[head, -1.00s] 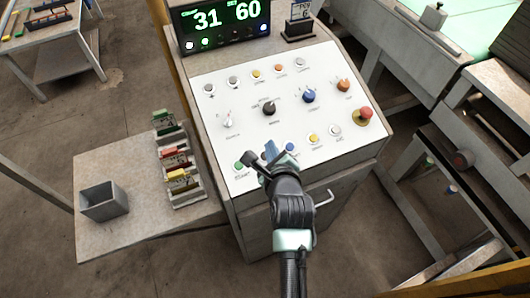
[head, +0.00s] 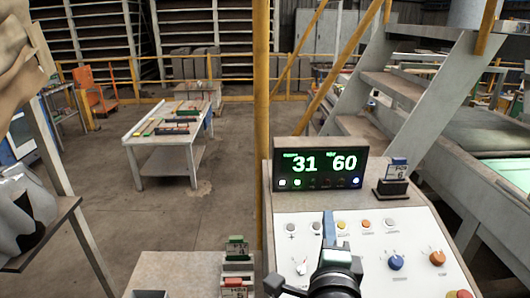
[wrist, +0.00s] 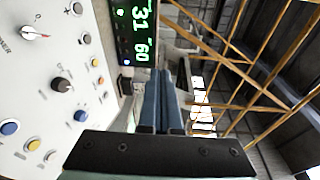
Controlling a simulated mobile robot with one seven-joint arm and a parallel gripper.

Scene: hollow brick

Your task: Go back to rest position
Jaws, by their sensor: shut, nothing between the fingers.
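My gripper (head: 329,228) is shut and empty. In the head view its blue fingers point up, in front of the white control panel (head: 284,240) with its knobs and buttons. In the wrist view the two blue fingers of my gripper (wrist: 163,90) lie side by side, and the panel (wrist: 25,80) fills the left side. The display (head: 320,164) reads 31 and 60 in green. It also shows in the wrist view (wrist: 140,35). Part of the panel is hidden behind my arm.
A small table (head: 160,268) with colored items in a rack (head: 236,262) stands left of the panel. A yellow post (head: 262,110) rises behind. A workbench (head: 165,140) stands farther back. Metal stairs (head: 400,90) are at the right. Open floor lies at the left.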

